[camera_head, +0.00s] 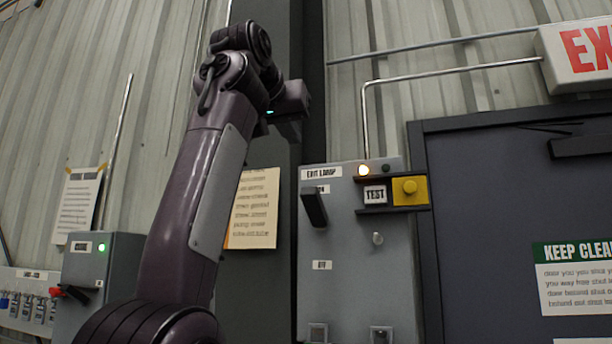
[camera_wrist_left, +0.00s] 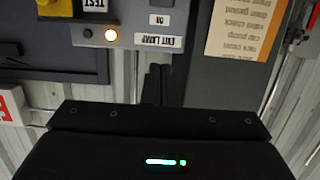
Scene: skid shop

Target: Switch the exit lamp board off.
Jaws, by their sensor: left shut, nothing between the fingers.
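The exit lamp board (camera_head: 345,285) is a grey wall box beside the dark door, labelled EXIT LAMP. A lower label (camera_head: 322,265) is too small to read. My left gripper (camera_head: 291,130) is shut and empty, above the board's upper left corner; its fingers (camera_wrist_left: 163,85) show together. My right gripper is out of view.
Another grey box (camera_head: 115,260) with a green lamp and red-tipped lever stands left, behind my arm. The door (camera_head: 490,240) is right.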

